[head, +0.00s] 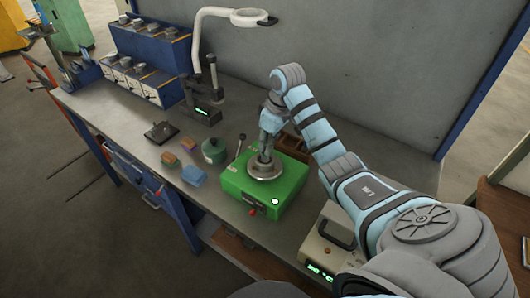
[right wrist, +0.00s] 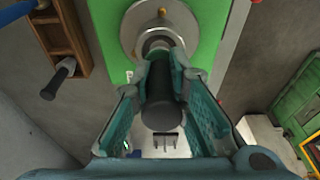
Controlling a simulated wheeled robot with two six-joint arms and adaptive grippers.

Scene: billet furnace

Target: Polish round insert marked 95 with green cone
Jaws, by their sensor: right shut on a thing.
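My right gripper (head: 265,151) is over the green machine (head: 240,187) and points down at its round metal plate (head: 264,170). In the right wrist view, its fingers (right wrist: 168,72) are shut on a black cylindrical handle (right wrist: 160,108). The far end of the handle meets a metal collar over the middle of the plate (right wrist: 129,27); I cannot tell whether it touches. No marking 95 can be read and no green cone can be made out. A small dark-green round object (head: 213,151) stands left of the machine. My left gripper is not in view.
Orange (head: 170,160) and blue blocks (head: 194,176) lie left of the machine. A wooden rack (head: 294,148) is behind it, a beige box with a green display (head: 328,243) at its right.

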